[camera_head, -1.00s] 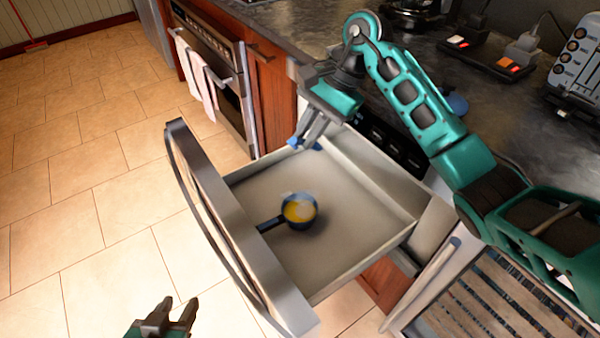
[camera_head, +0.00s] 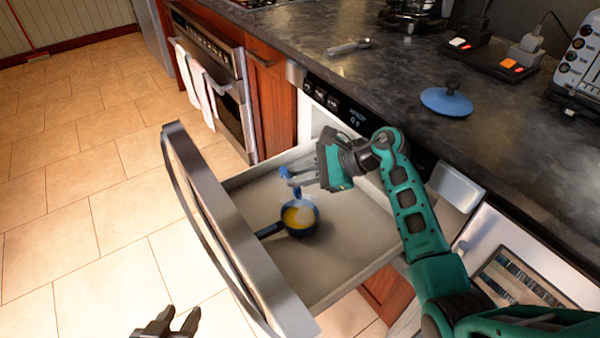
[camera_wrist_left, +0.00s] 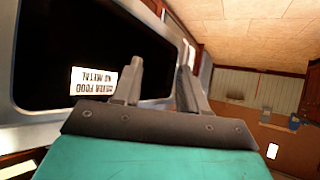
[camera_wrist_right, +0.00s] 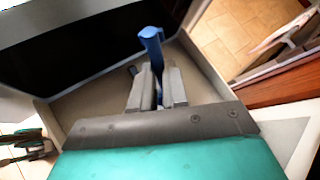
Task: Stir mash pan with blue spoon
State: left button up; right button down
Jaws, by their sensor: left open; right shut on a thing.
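A small dark blue pan (camera_head: 301,230) with yellow mash (camera_head: 297,216) stands in the open microwave drawer (camera_head: 350,258), its handle pointing left. My right gripper (camera_head: 291,178) is shut on the blue spoon (camera_head: 293,190) and holds it over the pan. The spoon's lower end is at the mash, with a pale haze there; whether it touches is unclear. In the right wrist view the blue spoon (camera_wrist_right: 151,40) stands up between the fingers (camera_wrist_right: 158,80). My left gripper (camera_head: 172,320) is open and empty, low in front of the drawer.
The drawer front (camera_head: 215,225) stands between my left gripper and the pan. A blue lid (camera_head: 446,100) lies on the dark counter (camera_head: 400,75), with a metal utensil (camera_head: 348,46) further left. Power strips and a toaster (camera_head: 578,65) stand at the back right.

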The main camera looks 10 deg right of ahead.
pick_arm(q)
notch_tip(320, 180, down, 6)
jog(key=b, duration=0.7)
jog(key=shift+w+d+f, duration=0.15)
jog(key=shift+d+f, duration=0.05)
jog(key=shift+d, duration=0.15)
pick_arm(e)
notch_tip(320, 180, down, 9)
pick_arm(q)
jog(key=shift+r, duration=0.1)
pick_arm(e)
jog(key=shift+r, duration=0.1)
